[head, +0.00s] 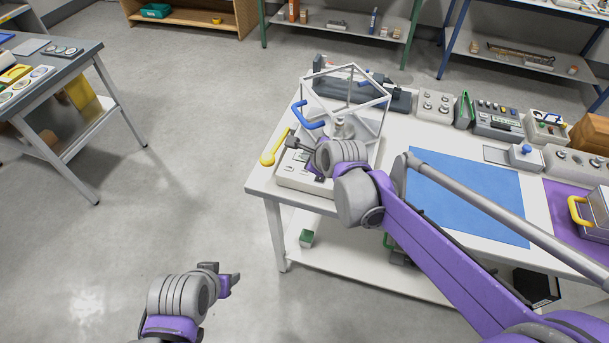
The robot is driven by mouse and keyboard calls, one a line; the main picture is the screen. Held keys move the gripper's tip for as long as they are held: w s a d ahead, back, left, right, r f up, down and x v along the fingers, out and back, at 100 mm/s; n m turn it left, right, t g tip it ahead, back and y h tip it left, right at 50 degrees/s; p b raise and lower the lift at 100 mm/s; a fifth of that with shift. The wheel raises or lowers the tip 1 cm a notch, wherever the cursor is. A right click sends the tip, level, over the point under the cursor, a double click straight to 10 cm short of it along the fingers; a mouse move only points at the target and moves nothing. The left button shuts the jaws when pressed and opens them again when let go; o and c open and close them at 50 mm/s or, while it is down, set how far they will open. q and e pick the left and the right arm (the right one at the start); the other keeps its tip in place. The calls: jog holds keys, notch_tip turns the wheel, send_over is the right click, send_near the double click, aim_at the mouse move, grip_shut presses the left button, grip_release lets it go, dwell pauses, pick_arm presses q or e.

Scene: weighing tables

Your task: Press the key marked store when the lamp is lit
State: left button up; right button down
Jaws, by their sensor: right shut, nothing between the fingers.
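A white weighing balance (293,181) stands at the near left corner of the white table (256,188). It has a clear draught shield (352,72) with a pale frame and a blue handle (309,118). Its front panel shows small marked keys (289,168), too small to read; my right wrist covers part of the panel. I cannot make out which key is store, or a lit lamp. My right gripper (291,142) is shut and empty, just above the panel's left part; contact cannot be told. My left gripper (236,279) is low over the floor, away from the table; its jaw opening is unclear.
A yellow-handled lever (270,154) is close beside my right gripper. A blue mat (470,200), a purple mat (566,214) and several instruments occupy the table to the right. A grey side table (62,66) stands at left. The floor between is clear.

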aim_at(307, 174)
jog(key=shift+f+b, duration=0.9)
jog(key=shift+f, duration=0.9)
dwell(0.5)
jog(key=shift+f, duration=0.4)
jog(key=shift+f+b, duration=0.4)
jog(key=shift+b, duration=0.05)
dwell(0.4)
jog(key=shift+r, duration=0.1)
jog(key=shift+r+p, duration=0.65)
jog(key=shift+r, duration=0.1)
jog(key=shift+r+p, duration=1.7)
jog(key=shift+r, duration=0.85)
